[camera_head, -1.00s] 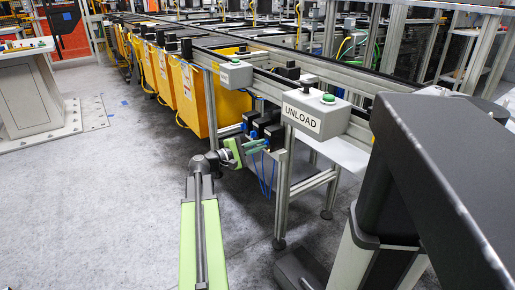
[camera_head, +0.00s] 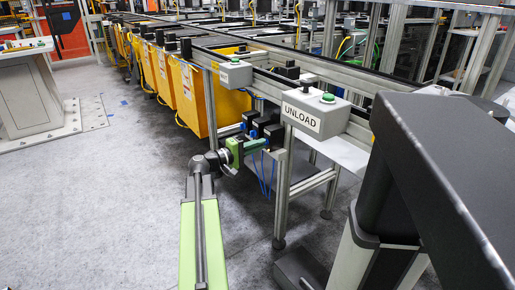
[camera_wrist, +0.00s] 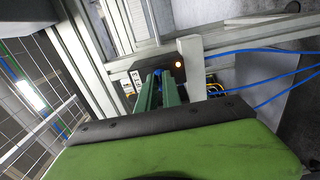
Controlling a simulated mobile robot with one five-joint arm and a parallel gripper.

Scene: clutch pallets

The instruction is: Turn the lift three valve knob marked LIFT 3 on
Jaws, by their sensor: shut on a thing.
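My gripper (camera_head: 264,144) reaches the valve row under the conveyor frame, at the nearest black valve block (camera_head: 273,132). In the wrist view my green fingers (camera_wrist: 159,82) are shut on a blue valve knob (camera_wrist: 158,73), mostly hidden between them. In the head view the fingers cover this knob. Two other blue knobs, one nearer (camera_head: 253,134) and one farther (camera_head: 243,126), show to the left. An orange light (camera_wrist: 178,64) glows beside the gripped knob.
A frame leg (camera_head: 284,185) stands just right of my gripper, with blue hoses (camera_head: 268,178) hanging beside it. The grey UNLOAD button box (camera_head: 315,113) is above. Yellow bins (camera_head: 190,95) line the left side. The floor at left is clear.

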